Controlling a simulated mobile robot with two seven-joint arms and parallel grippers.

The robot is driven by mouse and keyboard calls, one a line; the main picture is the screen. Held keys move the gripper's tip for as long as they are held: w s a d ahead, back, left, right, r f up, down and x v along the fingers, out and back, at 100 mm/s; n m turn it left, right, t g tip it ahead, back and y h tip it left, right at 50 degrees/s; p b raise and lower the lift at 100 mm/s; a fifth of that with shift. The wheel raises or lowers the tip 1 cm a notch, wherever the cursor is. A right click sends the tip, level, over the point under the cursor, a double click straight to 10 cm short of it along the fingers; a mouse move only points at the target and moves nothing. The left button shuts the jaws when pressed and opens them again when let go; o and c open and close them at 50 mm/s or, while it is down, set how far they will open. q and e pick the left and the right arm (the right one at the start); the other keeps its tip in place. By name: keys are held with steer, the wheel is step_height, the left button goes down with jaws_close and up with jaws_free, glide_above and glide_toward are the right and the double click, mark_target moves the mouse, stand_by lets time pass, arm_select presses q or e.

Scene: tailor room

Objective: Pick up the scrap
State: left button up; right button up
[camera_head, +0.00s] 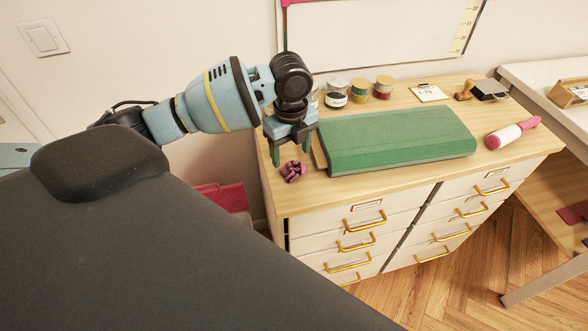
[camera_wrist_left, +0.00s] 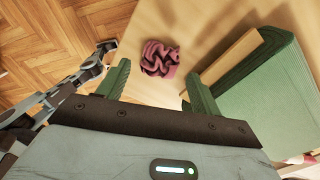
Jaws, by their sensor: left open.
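The scrap (camera_head: 293,172) is a small crumpled dark pink piece of cloth on the wooden cabinet top, near its left end. My left gripper (camera_head: 290,150) is above it and slightly behind it in the head view, fingers pointing down. In the left wrist view the scrap (camera_wrist_left: 160,59) lies beyond the green fingertips, between their lines. The left gripper (camera_wrist_left: 155,82) is open, with nothing between its fingers.
A green padded board (camera_head: 395,138) lies just right of the scrap. Jars and spools (camera_head: 359,91) stand along the back. A pink-handled roller (camera_head: 512,132) and a small card (camera_head: 427,92) lie further right.

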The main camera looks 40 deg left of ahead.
mark_target(293, 167)
arm_select(q)
steer(key=f, duration=0.4)
steer(key=shift+d+f, duration=0.3)
steer(key=shift+d, duration=0.05)
steer(key=c, duration=0.8)
